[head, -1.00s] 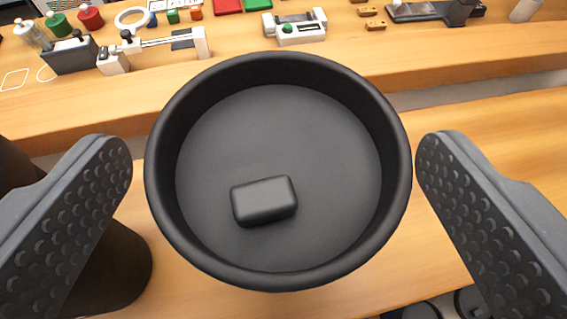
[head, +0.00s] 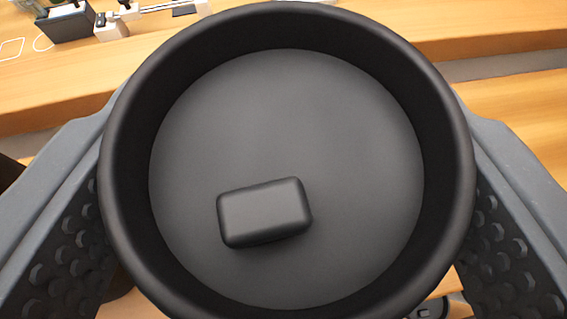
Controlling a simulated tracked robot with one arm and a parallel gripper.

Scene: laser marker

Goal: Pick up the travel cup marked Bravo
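A black round travel cup (head: 290,110) fills the middle of the head view, seen from straight above. Its lid has a thick raised rim and a small rounded black block on it. No Bravo marking shows from this angle. My gripper (head: 287,170) straddles the cup, with one grey finger on the left and one on the right. The fingertips go out of sight behind the rim, and the textured pads show only low down beside it. Whether the pads touch the cup's side is hidden.
A dark cylindrical thing (head: 10,175) stands at the left edge, partly behind my finger. Another dark lidded thing (head: 432,308) shows at the lower right. A wooden shelf (head: 500,30) runs across the back, with a dark box (head: 68,22) and small devices at the left.

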